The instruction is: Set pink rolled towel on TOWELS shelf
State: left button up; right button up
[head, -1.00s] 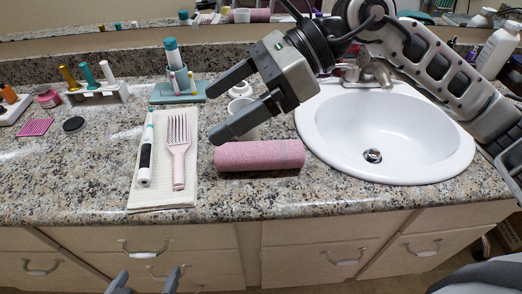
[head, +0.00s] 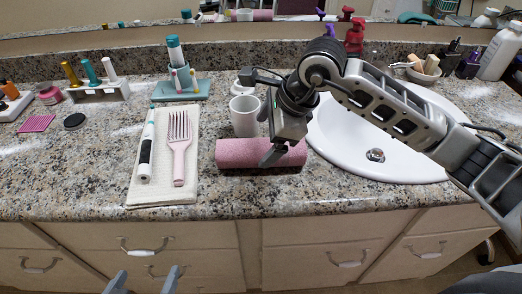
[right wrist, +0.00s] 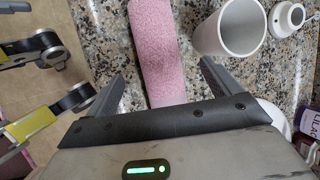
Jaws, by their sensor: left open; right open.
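The pink rolled towel (head: 238,153) lies sideways on the granite counter, near its front edge and left of the sink. My right gripper (head: 272,158) is open at the towel's right half, pointing down, with a finger in front of it. In the right wrist view the towel (right wrist: 152,40) runs up between the two spread fingers of my right gripper (right wrist: 166,78). I cannot tell whether the fingers touch it. My left gripper (head: 146,277) is open and empty, low in front of the drawers. No shelf marked TOWELS shows.
A white cup (head: 243,118) stands just behind the towel. A cream cloth (head: 160,190) with a pink comb (head: 179,150) and an electric toothbrush (head: 146,158) lies to the left. The white sink (head: 395,165) is to the right. The front counter strip is clear.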

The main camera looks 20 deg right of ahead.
aim_at(263, 143)
jog(key=x, duration=0.5)
jog(key=shift+d+f, duration=0.25)
jog(key=shift+f, duration=0.15)
jog(key=shift+c, duration=0.3)
jog(key=c, duration=1.1)
jog(key=shift+r, duration=0.1)
jog(key=shift+c, duration=0.2)
